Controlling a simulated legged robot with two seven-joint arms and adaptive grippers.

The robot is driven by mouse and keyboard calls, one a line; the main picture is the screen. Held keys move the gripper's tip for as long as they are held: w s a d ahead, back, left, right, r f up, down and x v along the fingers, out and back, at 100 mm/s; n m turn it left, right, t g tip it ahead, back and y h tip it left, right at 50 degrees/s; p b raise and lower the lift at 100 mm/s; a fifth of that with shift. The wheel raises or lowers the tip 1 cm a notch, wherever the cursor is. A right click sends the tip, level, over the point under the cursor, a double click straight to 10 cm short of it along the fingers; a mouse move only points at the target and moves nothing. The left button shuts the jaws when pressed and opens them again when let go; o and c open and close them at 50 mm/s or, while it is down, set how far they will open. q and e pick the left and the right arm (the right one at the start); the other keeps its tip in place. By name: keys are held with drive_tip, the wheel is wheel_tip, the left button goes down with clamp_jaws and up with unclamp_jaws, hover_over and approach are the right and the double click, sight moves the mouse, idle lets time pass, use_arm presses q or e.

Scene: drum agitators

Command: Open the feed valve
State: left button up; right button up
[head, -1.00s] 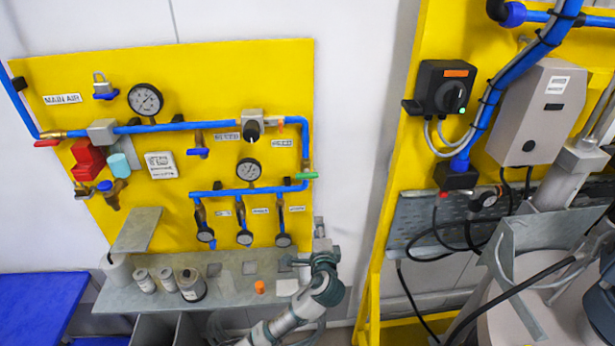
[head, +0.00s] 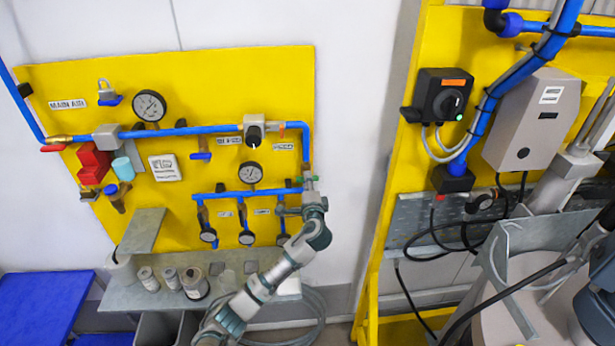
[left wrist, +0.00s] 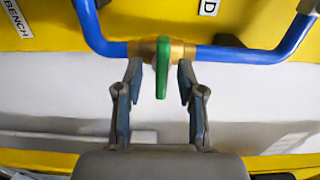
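A green lever handle (left wrist: 161,67) on a brass valve body (left wrist: 176,49) shows in the left wrist view, set in a blue pipe (left wrist: 250,55). The handle lies crosswise to the pipe. My left gripper (left wrist: 160,88) is open, with one finger on each side of the handle and a visible gap on both sides. In the head view my left gripper (head: 312,188) is at the right edge of the yellow panel (head: 270,75) and covers most of the valve. Only a bit of green handle (head: 309,179) shows there. My right gripper is not in view.
Gauges (head: 149,105) and red blocks (head: 92,163) are on the panel. A second yellow frame (head: 398,150) with a black rotary switch (head: 444,97) stands to the right, beyond a bare white wall strip.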

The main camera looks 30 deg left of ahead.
use_arm(q)
drive_tip(key=shift+x, duration=1.05)
clamp_jaws()
drive_tip(key=shift+d, duration=0.1)
drive_tip(key=shift+f, duration=0.1)
